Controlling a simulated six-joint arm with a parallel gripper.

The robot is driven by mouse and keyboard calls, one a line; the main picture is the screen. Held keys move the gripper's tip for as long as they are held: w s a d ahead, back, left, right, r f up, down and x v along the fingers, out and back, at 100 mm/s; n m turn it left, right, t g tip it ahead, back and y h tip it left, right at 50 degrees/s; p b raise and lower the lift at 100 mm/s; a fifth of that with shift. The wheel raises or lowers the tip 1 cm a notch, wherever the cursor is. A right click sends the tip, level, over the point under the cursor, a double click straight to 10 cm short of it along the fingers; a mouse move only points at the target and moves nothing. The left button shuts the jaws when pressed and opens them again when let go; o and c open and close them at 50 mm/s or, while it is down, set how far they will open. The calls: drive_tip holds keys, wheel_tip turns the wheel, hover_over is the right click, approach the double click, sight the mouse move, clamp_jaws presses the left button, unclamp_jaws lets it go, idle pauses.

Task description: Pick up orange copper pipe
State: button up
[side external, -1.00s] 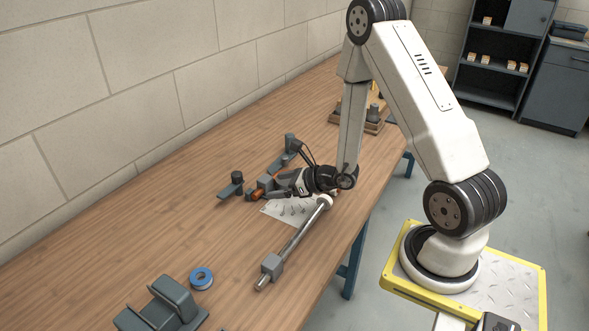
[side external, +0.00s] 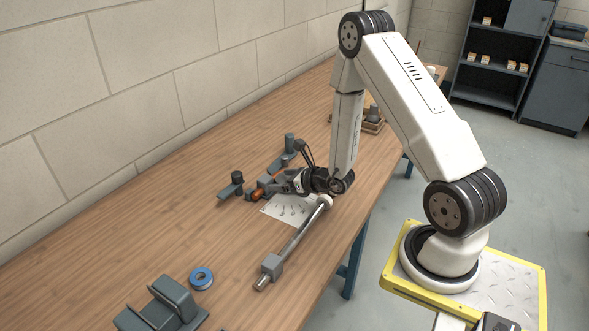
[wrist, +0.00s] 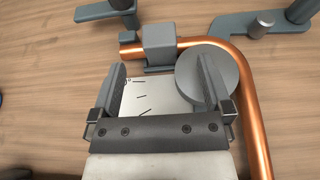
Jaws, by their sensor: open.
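The orange copper pipe (wrist: 247,95) shows in the wrist view as a bent tube. A short orange part of the pipe (side external: 257,194) shows in the side view; the rest is hidden by my gripper and the grey fixture. My gripper (wrist: 162,72) is open and empty, its two fingers apart. The block and the pipe's cross run lie beyond the fingertips; the right finger overlaps the disc in the picture. I cannot tell if they touch.
Grey fixture pieces (side external: 237,178) stand around the pipe. A white sheet (side external: 288,207) lies under my gripper. A long metal bar with a block (side external: 290,247) lies in front. A blue-ringed roll (side external: 201,278) and grey stand (side external: 162,306) sit nearer. The table's left side is clear.

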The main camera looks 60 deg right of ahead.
sight(269, 180)
drive_tip(key=shift+w, duration=0.1)
drive_tip(key=shift+x, duration=2.45)
drive_tip(key=shift+f, duration=0.1)
clamp_jaws()
